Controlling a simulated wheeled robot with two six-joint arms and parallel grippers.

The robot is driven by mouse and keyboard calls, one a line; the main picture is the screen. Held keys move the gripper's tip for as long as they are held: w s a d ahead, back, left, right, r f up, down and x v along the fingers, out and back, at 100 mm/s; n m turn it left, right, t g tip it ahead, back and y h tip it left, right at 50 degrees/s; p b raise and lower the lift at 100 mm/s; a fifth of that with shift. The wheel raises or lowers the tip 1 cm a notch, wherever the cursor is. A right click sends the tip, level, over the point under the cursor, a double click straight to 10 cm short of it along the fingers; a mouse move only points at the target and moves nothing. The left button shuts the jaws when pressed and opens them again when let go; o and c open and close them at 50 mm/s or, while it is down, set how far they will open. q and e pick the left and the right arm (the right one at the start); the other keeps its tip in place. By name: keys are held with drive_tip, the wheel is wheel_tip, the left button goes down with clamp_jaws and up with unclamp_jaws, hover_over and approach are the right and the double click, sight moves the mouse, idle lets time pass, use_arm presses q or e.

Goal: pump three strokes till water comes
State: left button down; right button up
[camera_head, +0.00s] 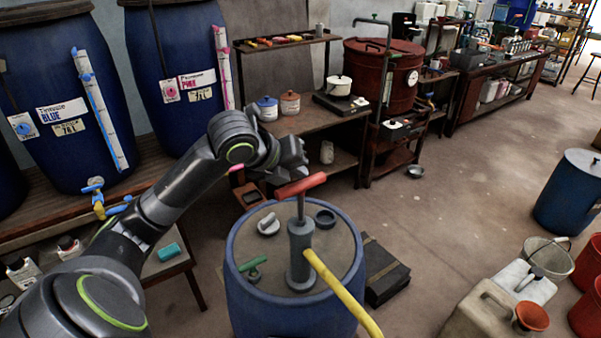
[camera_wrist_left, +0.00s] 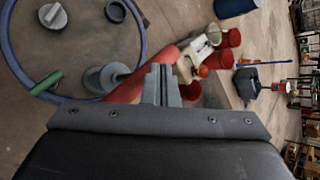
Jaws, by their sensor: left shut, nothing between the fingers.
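A hand pump with a grey body (camera_head: 301,255) stands upright in the lid of a blue drum (camera_head: 285,310). Its red T-handle (camera_head: 302,185) sits above the body, with a length of grey rod showing. A yellow hose (camera_head: 340,290) leads from the pump down to the bottom edge; its end is out of view and no water shows. My left gripper (camera_head: 293,158) is just above and behind the handle in the head view. In the left wrist view its fingers (camera_wrist_left: 160,85) are shut and empty, with the red handle (camera_wrist_left: 140,78) behind them. My right gripper is out of view.
On the drum lid lie a grey cap (camera_head: 268,224), a dark ring (camera_head: 325,218) and a green-handled fitting (camera_head: 253,267). A bench with pots (camera_head: 300,122) stands behind. Jerrycans (camera_head: 490,305) and red buckets stand at right. Floor between is mostly clear.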

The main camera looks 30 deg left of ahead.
sight(297, 184)
use_arm(q)
drive_tip(key=shift+r, duration=0.15)
wheel_tip(297, 184, up, 6)
drive_tip(key=p, duration=0.5)
drive_tip(key=shift+p, duration=0.35)
idle(2.3)
